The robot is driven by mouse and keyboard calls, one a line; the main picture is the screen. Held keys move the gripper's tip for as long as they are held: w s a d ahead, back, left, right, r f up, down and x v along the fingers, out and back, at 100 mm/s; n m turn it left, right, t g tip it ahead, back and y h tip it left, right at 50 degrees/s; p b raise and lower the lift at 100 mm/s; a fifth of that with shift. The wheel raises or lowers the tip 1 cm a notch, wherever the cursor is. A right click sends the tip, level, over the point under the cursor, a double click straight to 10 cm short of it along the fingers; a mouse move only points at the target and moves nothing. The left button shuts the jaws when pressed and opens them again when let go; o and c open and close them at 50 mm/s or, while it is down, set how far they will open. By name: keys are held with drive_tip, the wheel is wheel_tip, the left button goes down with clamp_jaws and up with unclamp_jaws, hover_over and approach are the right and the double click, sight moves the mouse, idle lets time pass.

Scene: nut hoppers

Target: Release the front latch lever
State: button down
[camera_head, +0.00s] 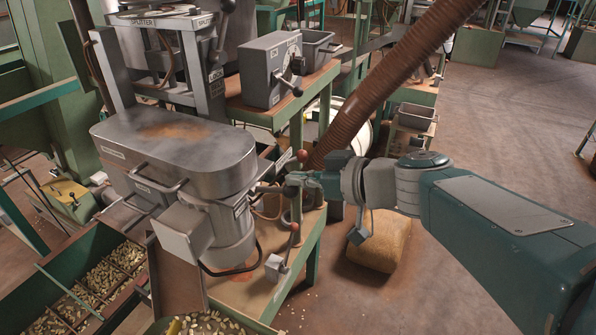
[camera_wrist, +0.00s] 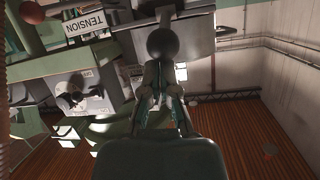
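The metal machine (camera_head: 185,160) stands at left with a domed housing, handles and a latch area at its front right end. A latch lever with a dark ball knob (camera_head: 290,191) sticks out there, right at my gripper (camera_head: 303,180). In the wrist view, the dark knob (camera_wrist: 165,41) lies at the tips of my gripper's two fingers (camera_wrist: 166,74). The fingers stand apart by about the knob's width. I cannot tell whether they press on the knob or its stem. The lever's lower part is hidden.
A red-knobbed lever (camera_head: 295,228) rises from a small box on the bench (camera_head: 245,290) below. Another red knob (camera_head: 302,155) is just above my gripper. A brown ribbed hose (camera_head: 390,85) slants behind. Nut trays (camera_head: 120,243) are at lower left. Open floor lies right.

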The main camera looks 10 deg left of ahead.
drive_tip(key=shift+d+f, duration=0.15)
drive_tip(key=shift+f, duration=0.4)
wheel_tip(320, 180, up, 5)
drive_tip(key=d, duration=0.1)
drive_tip(key=s+d+f, duration=0.2)
drive_tip(key=d+f, duration=0.1)
drive_tip(key=d, duration=0.5)
drive_tip(key=shift+s, duration=0.25)
drive_tip(key=shift+a, duration=0.1)
drive_tip(key=s+d+f+m+h, duration=1)
drive_tip(key=s+d+m+h, duration=0.1)
drive_tip(key=d+m+h, duration=0.1)
drive_tip(key=shift+d+t+h, duration=0.4)
drive_tip(key=shift+d+h, duration=0.2)
drive_tip(key=shift+d, duration=0.6)
